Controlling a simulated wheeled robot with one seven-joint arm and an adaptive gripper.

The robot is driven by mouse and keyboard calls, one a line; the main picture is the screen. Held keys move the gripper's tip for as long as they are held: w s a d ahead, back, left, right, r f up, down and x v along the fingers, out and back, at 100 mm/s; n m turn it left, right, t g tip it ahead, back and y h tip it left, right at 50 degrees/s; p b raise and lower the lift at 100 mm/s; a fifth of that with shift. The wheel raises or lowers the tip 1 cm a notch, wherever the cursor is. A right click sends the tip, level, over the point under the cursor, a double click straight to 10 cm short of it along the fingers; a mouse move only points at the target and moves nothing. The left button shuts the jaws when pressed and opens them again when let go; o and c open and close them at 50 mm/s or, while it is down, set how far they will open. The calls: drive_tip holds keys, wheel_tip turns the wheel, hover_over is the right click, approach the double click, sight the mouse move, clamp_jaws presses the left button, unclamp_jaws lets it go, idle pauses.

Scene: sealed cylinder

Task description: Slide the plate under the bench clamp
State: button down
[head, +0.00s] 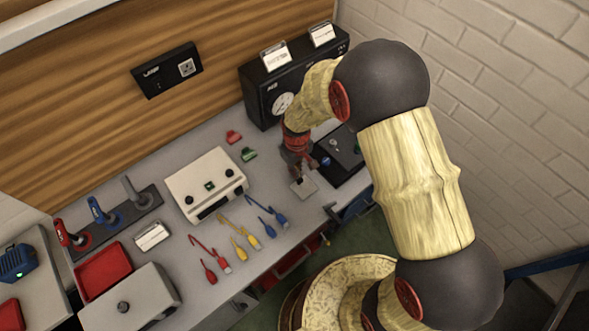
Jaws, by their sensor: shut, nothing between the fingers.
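A small light-grey plate (304,187) lies on the bench near its front edge. My gripper (298,178) points down at the plate from above and is shut with nothing held. It is small in the head view, so I cannot tell whether the fingertips touch the plate. A blue and grey fitting (352,206) at the bench's front edge, right of the plate, looks like the bench clamp. My arm hides part of it, and its jaw opening is not clear. The plate appears apart from it.
A black box (345,147) with a blue knob stands close behind and right of the plate. A white device (205,186), red and green blocks, and several coloured cables (240,242) lie to the left. A black gauge unit (272,97) stands at the back.

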sight(308, 188)
drive_tip(key=s+d, duration=0.1)
drive_tip(key=s, duration=0.1)
drive_tip(key=s+d, duration=0.2)
drive_tip(key=s, duration=0.1)
drive_tip(key=s+d+p, duration=0.1)
drive_tip(key=s+d, duration=0.1)
drive_tip(key=s, duration=0.1)
drive_tip(key=shift+s+d, duration=0.1)
drive_tip(key=shift+d, duration=0.1)
drive_tip(key=shift+w+a, duration=0.2)
drive_tip(key=shift+w, duration=0.15)
drive_tip(key=shift+w+a, duration=0.4)
drive_tip(key=shift+w, duration=0.2)
drive_tip(key=shift+w+a, duration=0.35)
drive_tip(key=shift+w, duration=0.2)
drive_tip(key=shift+w+a+r, duration=0.35)
drive_tip(key=shift+w+r, duration=0.15)
drive_tip(key=shift+r, duration=0.3)
wheel_tip(308, 188, up, 8)
drive_tip(key=shift+s+d+r+p, duration=0.15)
drive_tip(key=shift+s+r+p, duration=0.05)
drive_tip(key=shift+s+p, duration=0.1)
